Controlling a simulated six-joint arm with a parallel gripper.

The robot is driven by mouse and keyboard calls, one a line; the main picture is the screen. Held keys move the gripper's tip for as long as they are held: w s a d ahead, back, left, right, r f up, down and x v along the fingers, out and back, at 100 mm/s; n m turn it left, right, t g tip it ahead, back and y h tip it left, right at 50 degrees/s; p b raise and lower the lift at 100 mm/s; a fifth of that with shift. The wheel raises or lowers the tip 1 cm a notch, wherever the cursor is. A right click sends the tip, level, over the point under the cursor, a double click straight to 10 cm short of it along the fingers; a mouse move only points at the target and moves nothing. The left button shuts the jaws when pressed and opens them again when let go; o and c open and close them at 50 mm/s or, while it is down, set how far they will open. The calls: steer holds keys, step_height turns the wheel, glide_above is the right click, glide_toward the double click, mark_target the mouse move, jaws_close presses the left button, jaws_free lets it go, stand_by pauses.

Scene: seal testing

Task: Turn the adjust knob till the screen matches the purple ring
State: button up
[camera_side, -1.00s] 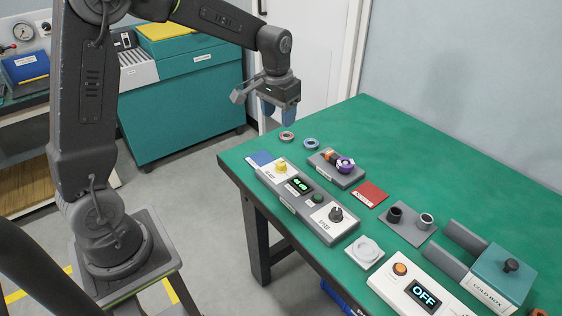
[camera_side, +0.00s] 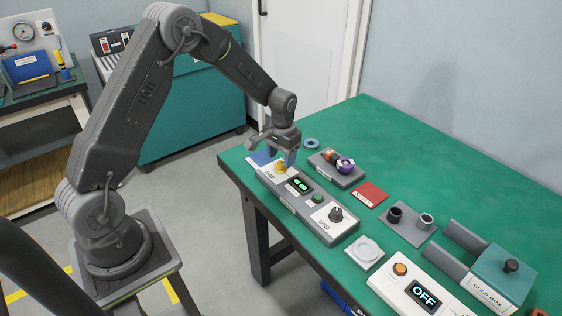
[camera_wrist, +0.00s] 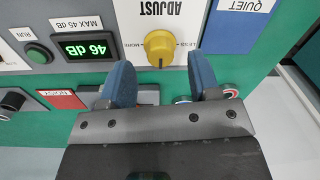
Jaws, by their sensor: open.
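The yellow adjust knob (camera_wrist: 160,45) sits on a white panel of the grey console, under an "ADJUST" label that appears upside down. In the side view the knob (camera_side: 280,167) is at the console's far end. The green screen (camera_wrist: 86,47) reads "46 dB", with "MAX 45 dB" beside it; it also shows in the side view (camera_side: 299,185). The purple ring (camera_side: 345,165) is on a grey block behind the console; the wrist view hides it. My gripper (camera_wrist: 160,62) is open above the knob, its blue fingers to either side, apparently not touching it.
A blue "QUIET" card (camera_wrist: 240,22) and a red card (camera_side: 370,194) lie near the console. A blue ring (camera_side: 311,144) lies behind my gripper. A green button (camera_side: 317,199) and black knob (camera_side: 336,214) share the console. A cold box (camera_side: 497,275) stands farther right.

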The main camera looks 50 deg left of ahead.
steer(key=shift+f, duration=1.25)
steer(key=shift+c, duration=0.3)
steer(key=c, duration=0.9)
steer(key=shift+o, duration=0.2)
steer(key=shift+n, duration=0.4)
steer(key=n, duration=0.5)
steer(key=shift+n, duration=0.3)
steer(key=n, duration=0.5)
steer(key=shift+r, duration=0.1)
steer(key=shift+n, duration=0.4)
